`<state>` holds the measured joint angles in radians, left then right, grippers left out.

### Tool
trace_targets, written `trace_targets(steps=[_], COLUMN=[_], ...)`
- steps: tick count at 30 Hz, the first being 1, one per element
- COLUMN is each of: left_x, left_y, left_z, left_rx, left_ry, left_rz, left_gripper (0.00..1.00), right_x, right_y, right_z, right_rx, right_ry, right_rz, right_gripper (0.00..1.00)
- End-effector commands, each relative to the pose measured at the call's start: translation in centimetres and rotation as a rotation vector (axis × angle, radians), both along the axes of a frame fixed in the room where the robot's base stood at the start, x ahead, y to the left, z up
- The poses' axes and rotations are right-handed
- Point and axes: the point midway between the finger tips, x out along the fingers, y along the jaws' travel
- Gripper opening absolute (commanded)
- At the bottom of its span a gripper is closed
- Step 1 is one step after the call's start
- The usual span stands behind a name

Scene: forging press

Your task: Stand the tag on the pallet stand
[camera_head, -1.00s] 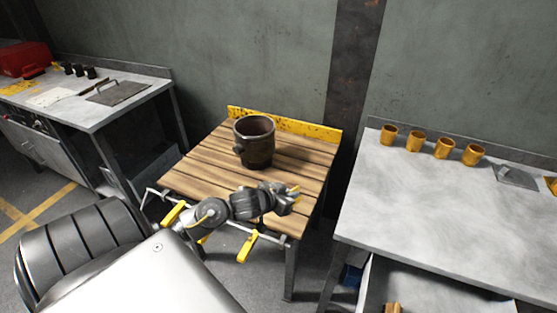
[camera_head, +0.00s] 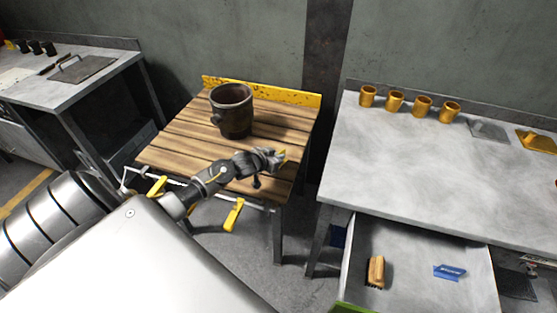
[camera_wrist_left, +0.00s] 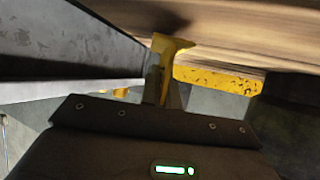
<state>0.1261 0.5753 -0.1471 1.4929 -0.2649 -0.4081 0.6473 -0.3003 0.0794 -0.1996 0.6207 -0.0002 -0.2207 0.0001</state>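The pallet stand (camera_head: 190,147) has a slatted wooden top, a yellow back board and yellow handles below its front edge. My left gripper (camera_head: 279,157) is above the right front part of its top. It appears shut on a small yellow piece, apparently the tag, which shows in the left wrist view (camera_wrist_left: 168,46) as a folded T-like shape at the grey fingertips (camera_wrist_left: 160,88). The fingers hide its lower part. I cannot tell whether it touches the wood. My right gripper is out of view.
A dark pot (camera_head: 232,112) stands on the back middle of the stand. To the right is a grey bench (camera_head: 430,170) with several orange cups along its back. Its open drawer (camera_head: 410,290) holds a brush (camera_head: 376,272) and a blue piece (camera_head: 450,272). The stand's left front is clear.

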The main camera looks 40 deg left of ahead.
Motion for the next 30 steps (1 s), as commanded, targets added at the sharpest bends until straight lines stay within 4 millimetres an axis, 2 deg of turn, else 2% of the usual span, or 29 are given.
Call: trace_targets(steps=[4,16,18,21,30], left_x=[0.0,0.0,0.0,0.0,0.0], left_y=[0.1,0.1,0.1,0.1,0.1], left_z=[-1.3,-1.7,-1.6,-1.6,-1.4], left_rx=[0.001,0.001,0.001,0.001,0.002], left_ry=[-0.001,-0.002,-0.002,-0.002,-0.002], left_rz=[0.002,0.002,0.002,0.002,0.001], left_gripper=[0.0,0.0,0.12,0.25,0.25], right_x=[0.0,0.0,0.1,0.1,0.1], right_y=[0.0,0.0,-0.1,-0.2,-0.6], right_z=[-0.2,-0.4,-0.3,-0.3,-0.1], right_rx=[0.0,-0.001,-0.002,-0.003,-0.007], right_ry=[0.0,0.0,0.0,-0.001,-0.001], right_rz=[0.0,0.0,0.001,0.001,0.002], right_gripper=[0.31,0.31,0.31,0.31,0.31])
